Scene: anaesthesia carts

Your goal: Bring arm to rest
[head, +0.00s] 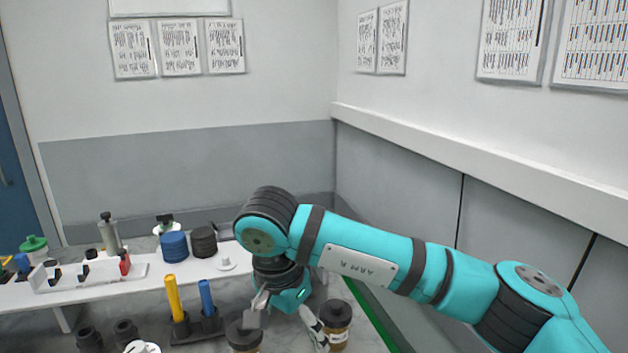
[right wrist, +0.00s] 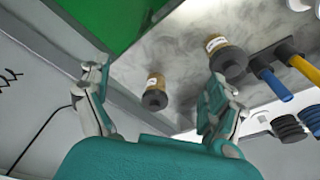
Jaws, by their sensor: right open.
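My right arm reaches in from the right in the head view, over the right end of the cart top. My right gripper (head: 288,328) points down with its fingers spread and nothing held between them. In the right wrist view the open gripper (right wrist: 158,86) shows both fingers apart. An amber jar with a dark cap (right wrist: 154,92) appears in the gap, standing on the surface beyond the fingertips. A second amber jar (right wrist: 227,60) appears by the right-hand finger. In the head view the two jars (head: 337,325) (head: 243,340) stand close to either finger. My left gripper is out of view.
A white raised shelf (head: 140,283) holds a blue ribbed cylinder (head: 174,247), a black one (head: 204,242) and small bottles. Yellow (head: 174,298) and blue (head: 206,297) rods stand upright before it. A wall (head: 420,190) runs close along the right.

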